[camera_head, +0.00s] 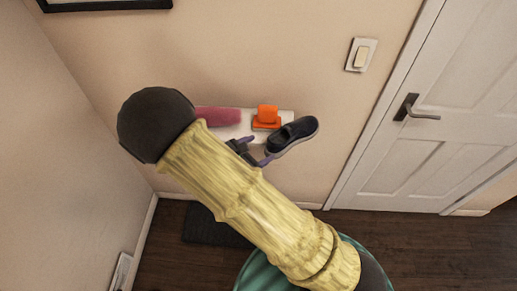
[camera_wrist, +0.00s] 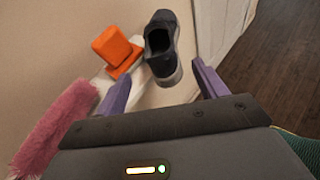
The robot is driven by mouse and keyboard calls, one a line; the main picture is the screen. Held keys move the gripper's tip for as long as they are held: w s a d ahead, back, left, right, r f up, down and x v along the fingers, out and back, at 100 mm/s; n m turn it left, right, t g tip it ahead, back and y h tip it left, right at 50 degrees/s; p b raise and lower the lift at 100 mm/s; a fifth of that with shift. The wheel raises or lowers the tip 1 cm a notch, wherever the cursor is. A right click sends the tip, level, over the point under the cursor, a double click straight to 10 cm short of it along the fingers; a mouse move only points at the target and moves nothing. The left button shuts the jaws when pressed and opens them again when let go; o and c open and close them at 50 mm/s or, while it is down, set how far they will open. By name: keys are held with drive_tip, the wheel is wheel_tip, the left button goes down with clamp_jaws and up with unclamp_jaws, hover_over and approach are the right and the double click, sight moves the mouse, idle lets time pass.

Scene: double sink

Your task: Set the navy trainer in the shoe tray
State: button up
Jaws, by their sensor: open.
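The navy trainer (camera_head: 291,136) sits at the right end of a narrow white shelf on the wall, with its pale sole edge showing. In the wrist view the trainer (camera_wrist: 162,45) lies ahead of my gripper, its dark opening visible and its heel end towards me. My gripper (camera_head: 257,150) is open and empty, close to the trainer. In the wrist view its purple fingers (camera_wrist: 162,85) are spread, with the heel just beyond the gap between them. A dark flat rectangle (camera_head: 213,231) lies on the floor, partly behind my arm; I cannot tell whether it is the shoe tray.
The white shelf (camera_head: 285,116) also holds an orange object (camera_head: 267,117) left of the trainer and a fluffy pink object (camera_head: 220,116) farther left. A white door (camera_head: 437,110) and a light switch (camera_head: 361,55) are to the right. Wooden floor (camera_head: 420,250) is clear at lower right.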

idle(0.4)
drive_tip(key=s+d+r+m+g+y, duration=0.1)
drive_tip(key=s+d+m+g, duration=0.25)
drive_tip(key=d+m, duration=0.25)
drive_tip(key=s+d+r+m+g+y, duration=0.1)
drive_tip(key=s+d+r+m+g, duration=0.15)
drive_tip(key=d+m+g, duration=0.25)
drive_tip(key=s+d+r+m+y, duration=0.2)
drive_tip(key=r+m+y, duration=0.1)
drive_tip(key=m, duration=0.4)
drive_tip(key=s+d+r+m+t+y, duration=0.1)
drive_tip(key=s+d+r+m+y, duration=0.1)
drive_tip(key=r+m+y, duration=0.2)
drive_tip(key=m, duration=0.3)
drive_tip(key=shift+d+r+m+y, duration=0.25)
drive_tip(key=shift+d+m+y, duration=0.05)
drive_tip(key=shift+d, duration=0.05)
